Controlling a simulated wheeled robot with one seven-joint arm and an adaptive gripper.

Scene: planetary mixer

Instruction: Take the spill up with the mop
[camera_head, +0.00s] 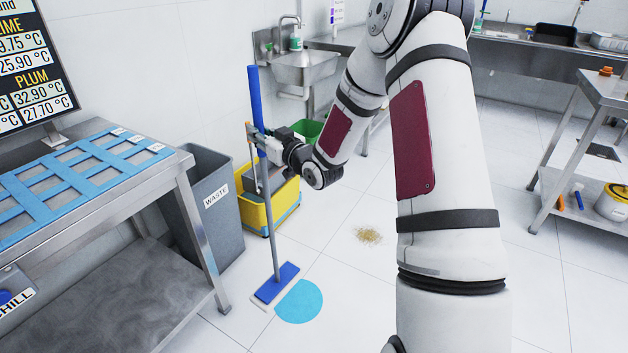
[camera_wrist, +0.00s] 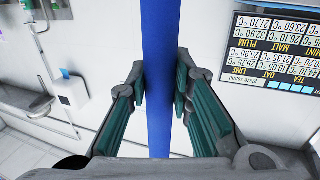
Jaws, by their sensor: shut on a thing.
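The mop has a blue upper handle (camera_head: 256,98), a grey lower pole and a flat blue head (camera_head: 277,283). It stands nearly upright, with its head low at the floor. The spill is a light-blue round patch (camera_head: 299,302) on the white tiles. The mop head is at the patch's upper left edge; I cannot tell whether it touches the floor. My gripper (camera_head: 262,141) is shut around the handle. In the wrist view, its green-padded fingers (camera_wrist: 161,90) sit on both sides of the blue handle (camera_wrist: 158,125).
A grey waste bin (camera_head: 222,215) and a yellow mop bucket (camera_head: 285,205) stand behind the mop. A steel table (camera_head: 195,215) with blue trays is at the left. Brown crumbs (camera_head: 368,236) lie on the floor. A trolley (camera_head: 560,190) stands right.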

